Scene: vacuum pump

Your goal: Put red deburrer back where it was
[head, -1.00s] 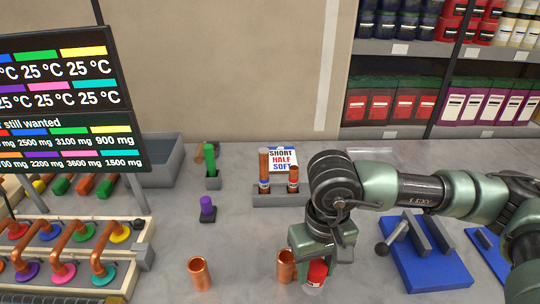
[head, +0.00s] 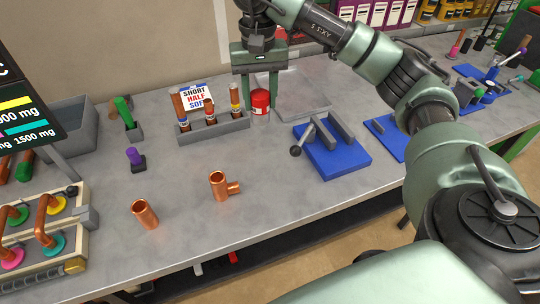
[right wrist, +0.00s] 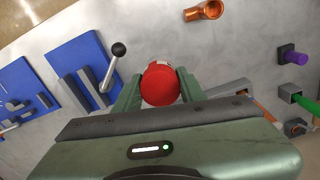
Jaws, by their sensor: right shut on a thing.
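The red deburrer (head: 260,99) is a short red cylinder between the fingers of my right gripper (head: 261,104), just right of the grey rack near the back of the bench. In the right wrist view the red deburrer (right wrist: 160,84) sits between both fingers, which touch its sides. My right gripper is shut on it, pointing down. I cannot tell whether its bottom touches the bench. My left gripper is not in view.
A flat grey plate (head: 305,110) lies right of the deburrer. A blue fixture (head: 335,157) stands in front. Copper fittings (head: 219,187) (head: 145,214) stand at the front. The bench between is clear.

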